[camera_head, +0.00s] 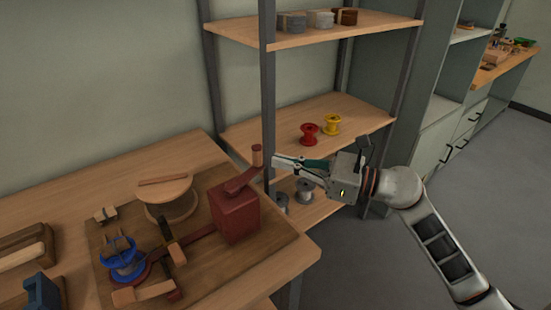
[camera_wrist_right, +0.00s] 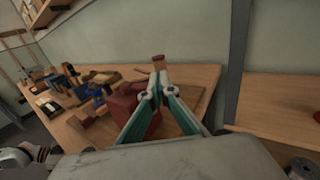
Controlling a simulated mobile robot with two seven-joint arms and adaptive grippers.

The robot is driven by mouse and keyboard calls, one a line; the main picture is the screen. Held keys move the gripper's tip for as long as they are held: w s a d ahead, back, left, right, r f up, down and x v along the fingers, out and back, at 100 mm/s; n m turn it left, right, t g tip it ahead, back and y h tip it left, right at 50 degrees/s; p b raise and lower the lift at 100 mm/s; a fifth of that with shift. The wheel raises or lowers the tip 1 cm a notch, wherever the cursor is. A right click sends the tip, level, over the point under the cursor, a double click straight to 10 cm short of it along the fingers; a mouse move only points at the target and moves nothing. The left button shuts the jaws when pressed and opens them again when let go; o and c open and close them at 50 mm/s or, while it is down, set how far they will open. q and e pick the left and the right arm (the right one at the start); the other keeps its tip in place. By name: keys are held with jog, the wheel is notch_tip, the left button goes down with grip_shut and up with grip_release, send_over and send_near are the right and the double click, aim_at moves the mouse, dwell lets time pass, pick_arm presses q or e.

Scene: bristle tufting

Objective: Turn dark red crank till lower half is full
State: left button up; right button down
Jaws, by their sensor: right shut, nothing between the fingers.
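The dark red crank (camera_head: 243,181) sits on top of a dark red box (camera_head: 236,213) at the right of the wooden board. Its upright brown handle (camera_head: 257,155) points up at the crank's outer end; the handle also shows in the wrist view (camera_wrist_right: 159,62). My right gripper (camera_head: 275,161) is shut and empty, its fingertips close to the right of the handle. I cannot tell whether they touch it. A round wooden piece (camera_head: 166,207) stands left of the box; its fill cannot be made out. A blue spool (camera_head: 122,262) stands at the front left. My left gripper is out of view.
A shelf rack's dark post (camera_head: 267,100) rises just behind the crank. Red (camera_head: 309,133) and yellow (camera_head: 332,124) spools stand on its middle shelf, grey spools (camera_head: 304,191) lower down. Wooden blocks (camera_head: 25,250) lie at the bench's left. Floor at right is clear.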

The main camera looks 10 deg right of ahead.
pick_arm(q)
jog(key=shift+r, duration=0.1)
pick_arm(e)
jog(key=shift+x, duration=1.15)
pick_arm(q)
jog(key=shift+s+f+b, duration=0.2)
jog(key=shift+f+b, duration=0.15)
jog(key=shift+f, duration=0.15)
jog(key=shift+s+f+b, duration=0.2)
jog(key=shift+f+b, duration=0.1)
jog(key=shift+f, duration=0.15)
pick_arm(e)
jog(key=shift+w+f+n+g, duration=0.15)
jog(key=shift+w+n+g, duration=0.15)
jog(key=shift+w+g, duration=0.1)
pick_arm(q)
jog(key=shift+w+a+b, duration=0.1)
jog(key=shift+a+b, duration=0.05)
jog(key=shift+b, duration=0.2)
pick_arm(e)
jog(key=shift+a+g+y, duration=0.1)
jog(key=shift+g+y, duration=0.2)
jog(key=shift+y, duration=0.1)
